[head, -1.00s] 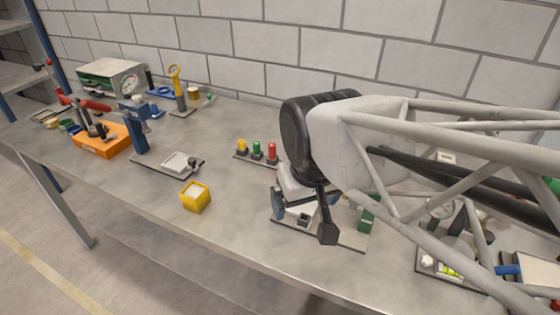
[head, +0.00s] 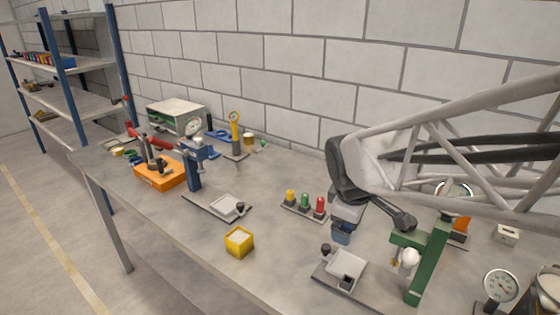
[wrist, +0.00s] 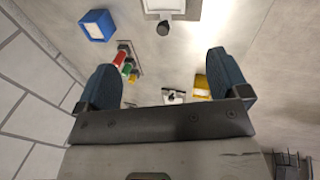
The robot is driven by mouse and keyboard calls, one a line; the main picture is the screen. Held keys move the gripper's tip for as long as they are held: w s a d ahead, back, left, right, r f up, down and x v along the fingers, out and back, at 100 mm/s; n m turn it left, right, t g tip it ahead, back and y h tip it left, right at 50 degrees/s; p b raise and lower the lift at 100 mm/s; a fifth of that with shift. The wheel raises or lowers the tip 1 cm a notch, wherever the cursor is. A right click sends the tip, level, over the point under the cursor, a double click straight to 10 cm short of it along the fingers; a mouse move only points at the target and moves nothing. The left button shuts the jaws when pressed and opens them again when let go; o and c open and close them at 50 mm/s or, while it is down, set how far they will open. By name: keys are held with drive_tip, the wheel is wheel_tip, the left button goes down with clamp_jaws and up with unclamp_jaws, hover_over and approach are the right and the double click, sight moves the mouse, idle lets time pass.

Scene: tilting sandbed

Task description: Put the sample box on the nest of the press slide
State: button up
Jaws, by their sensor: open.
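A yellow box (head: 239,242) with a pale top stands on the bench, left of centre. It also shows in the wrist view (wrist: 202,86). A blue box (wrist: 97,26) with a pale top shows in the wrist view, beyond the red lamp. I cannot tell which is the sample box. The green press (head: 428,262) has a slide with a pale plate (head: 345,270), a dark square opening and a black knob. The blue press (head: 193,168) has a similar pale plate (head: 228,205). My gripper (head: 343,232) is open and empty; its fingers (wrist: 163,66) are apart, above the bench.
A lamp strip (head: 305,203) with yellow, green and red lamps is beside my gripper. An orange block (head: 160,175) and a gauge cabinet (head: 176,116) stand at the left. A dial gauge (head: 500,287) is at the right front.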

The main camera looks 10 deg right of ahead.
drive_tip(key=w+d+f+n, duration=0.3)
drive_tip(key=w+n, duration=0.2)
drive_tip(key=w, duration=0.1)
drive_tip(key=w+d+f+n+h, duration=0.1)
drive_tip(key=w+d+f+n, duration=0.2)
drive_tip(key=w+n, duration=0.3)
drive_tip(key=w+d+f+n, duration=0.3)
drive_tip(key=w+f+n, duration=0.1)
drive_tip(key=w+n, duration=0.2)
drive_tip(key=shift+w+f+h, duration=0.3)
drive_tip(key=shift+w, duration=0.45)
drive_tip(key=shift+x, duration=1.3)
drive_tip(key=shift+x, duration=2.6)
